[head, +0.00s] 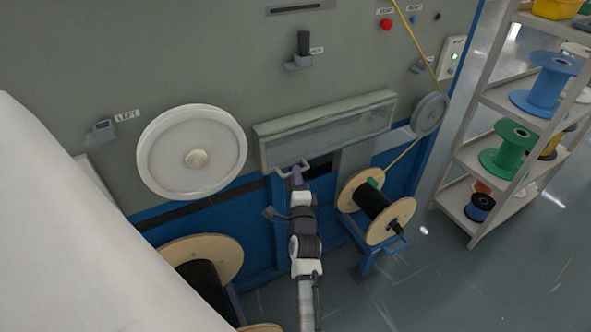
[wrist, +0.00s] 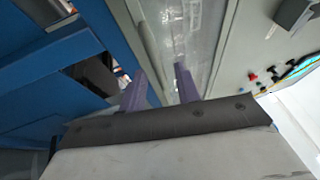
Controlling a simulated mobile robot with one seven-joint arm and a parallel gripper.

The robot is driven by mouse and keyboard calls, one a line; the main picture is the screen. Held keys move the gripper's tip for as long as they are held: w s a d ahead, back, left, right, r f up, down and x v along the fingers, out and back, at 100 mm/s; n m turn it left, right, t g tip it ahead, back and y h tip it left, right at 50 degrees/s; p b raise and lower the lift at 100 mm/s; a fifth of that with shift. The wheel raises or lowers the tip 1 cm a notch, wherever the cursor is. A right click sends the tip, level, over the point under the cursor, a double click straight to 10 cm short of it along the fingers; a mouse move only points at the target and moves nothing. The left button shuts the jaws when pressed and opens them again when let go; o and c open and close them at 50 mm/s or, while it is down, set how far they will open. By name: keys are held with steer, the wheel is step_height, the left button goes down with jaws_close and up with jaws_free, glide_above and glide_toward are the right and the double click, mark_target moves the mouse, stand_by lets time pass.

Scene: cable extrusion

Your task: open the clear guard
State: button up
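The clear guard (head: 325,130) is a long see-through cover on the grey machine front, and it looks shut. Its pale bar handle (head: 283,173) sticks out at the lower left edge. My gripper (head: 297,174) is at this handle, reaching up from below. In the wrist view the two purple fingers of my gripper (wrist: 160,70) stand apart. The handle bar (wrist: 148,45) runs down toward the gap between them, and the clear panel of the guard (wrist: 195,30) lies behind. I cannot tell whether a finger touches the bar.
A cable spool (head: 376,207) stands on a blue stand at lower right. A shelf (head: 500,100) with spools is at far right. Open floor (head: 480,285) lies before it.

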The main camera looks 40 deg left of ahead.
steer(key=shift+x, duration=1.3)
jaws_close()
